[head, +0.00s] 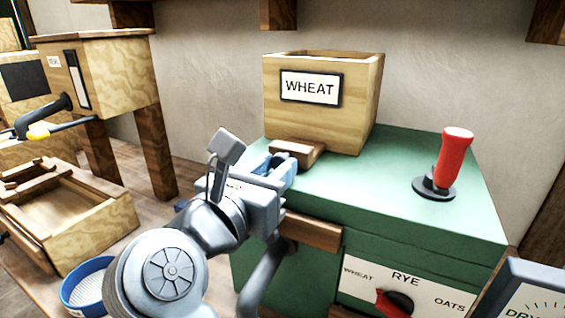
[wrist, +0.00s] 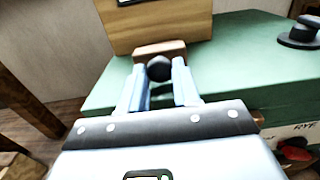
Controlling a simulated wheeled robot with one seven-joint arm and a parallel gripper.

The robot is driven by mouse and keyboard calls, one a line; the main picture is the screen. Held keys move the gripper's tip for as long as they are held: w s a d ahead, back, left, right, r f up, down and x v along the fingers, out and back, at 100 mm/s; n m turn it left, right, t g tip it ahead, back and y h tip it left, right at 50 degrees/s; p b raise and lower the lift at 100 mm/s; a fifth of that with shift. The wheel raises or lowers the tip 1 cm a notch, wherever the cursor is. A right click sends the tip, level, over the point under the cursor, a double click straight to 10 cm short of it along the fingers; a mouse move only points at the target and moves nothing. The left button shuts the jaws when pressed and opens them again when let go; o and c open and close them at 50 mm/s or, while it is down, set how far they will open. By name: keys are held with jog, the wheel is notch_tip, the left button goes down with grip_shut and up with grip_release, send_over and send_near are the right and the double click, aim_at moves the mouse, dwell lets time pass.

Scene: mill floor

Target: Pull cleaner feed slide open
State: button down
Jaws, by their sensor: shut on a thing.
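The cleaner feed slide (head: 298,150) is a brown wooden piece low at the front of the wooden WHEAT hopper (head: 340,125), above the green cleaner top. In the wrist view the slide (wrist: 160,48) has a round dark knob (wrist: 159,69) facing me. My gripper (head: 277,165) reaches over the green top from the front left. Its blue fingers are closed on the knob, one on each side, as the wrist view shows. The slide juts out from the hopper front.
A red-handled lever (head: 454,158) stands on the green cleaner (head: 400,165) at right. A selector knob (head: 395,302) with WHEAT, RYE and OATS is on its front. A wooden machine (head: 120,75), a wooden tray (head: 75,235) and a blue-rimmed sieve (head: 88,287) are at left.

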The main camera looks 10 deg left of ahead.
jog(key=shift+s+a+f, duration=0.1)
jog(key=shift+s, duration=0.05)
jog(key=c, duration=0.8)
grip_release()
jog(key=shift+s, duration=0.1)
jog(key=shift+b+v, duration=0.7)
jog(key=shift+v, duration=3.15)
jog(key=shift+s+a, duration=0.1)
